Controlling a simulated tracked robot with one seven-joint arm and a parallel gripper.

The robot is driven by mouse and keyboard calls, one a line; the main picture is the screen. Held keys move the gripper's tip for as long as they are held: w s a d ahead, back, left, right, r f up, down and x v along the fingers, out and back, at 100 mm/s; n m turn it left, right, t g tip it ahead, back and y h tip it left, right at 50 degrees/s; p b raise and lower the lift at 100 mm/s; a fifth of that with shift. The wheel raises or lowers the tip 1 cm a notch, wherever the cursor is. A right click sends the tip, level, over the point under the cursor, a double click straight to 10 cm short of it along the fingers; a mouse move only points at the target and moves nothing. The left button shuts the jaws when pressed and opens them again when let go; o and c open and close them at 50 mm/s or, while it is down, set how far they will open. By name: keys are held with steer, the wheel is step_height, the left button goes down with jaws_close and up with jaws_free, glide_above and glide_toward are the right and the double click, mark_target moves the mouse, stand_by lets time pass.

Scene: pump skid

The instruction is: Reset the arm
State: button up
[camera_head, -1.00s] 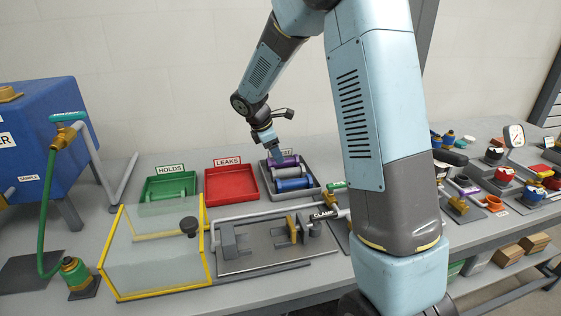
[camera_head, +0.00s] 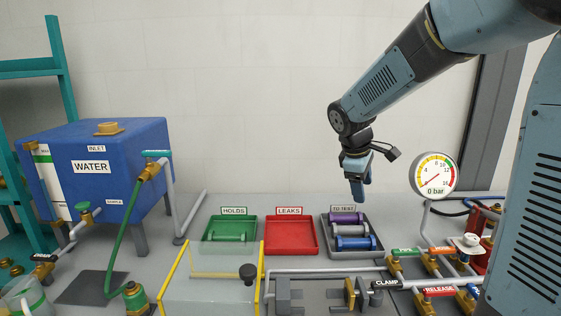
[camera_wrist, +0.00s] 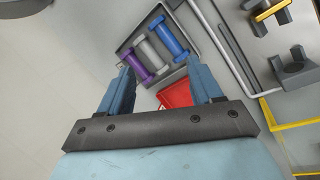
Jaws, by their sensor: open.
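My gripper (camera_head: 358,190) hangs above the back of the bench, fingers pointing down, near the grey TO TEST tray (camera_head: 352,254). In the wrist view my gripper (camera_wrist: 160,85) is open, its two blue fingers apart with nothing between them. The tray holds a purple cylinder (camera_head: 345,218), a grey one (camera_head: 348,230) and a blue one (camera_head: 355,243). They also show in the wrist view beyond the fingertips.
The red LEAKS tray (camera_head: 290,236) is empty. The green HOLDS tray (camera_head: 229,230) holds a green piece (camera_head: 228,237). A yellow-edged clear box (camera_head: 210,290) stands in front. A blue water tank (camera_head: 105,160) is at left, a gauge (camera_head: 434,175) at right.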

steer(key=s+r+m+t+y, duration=0.1)
steer(key=s+m, duration=0.3)
steer(key=s, duration=0.4)
steer(key=s+d+r+m+t+y, duration=0.1)
steer(key=s+r+m, duration=0.1)
steer(key=s, duration=0.6)
steer(key=s+d+r+m+t+y, duration=0.1)
steer(key=s+r+m, duration=0.1)
steer(key=s+m, duration=0.3)
steer(key=s, duration=0.3)
steer(key=shift+r+m, duration=0.3)
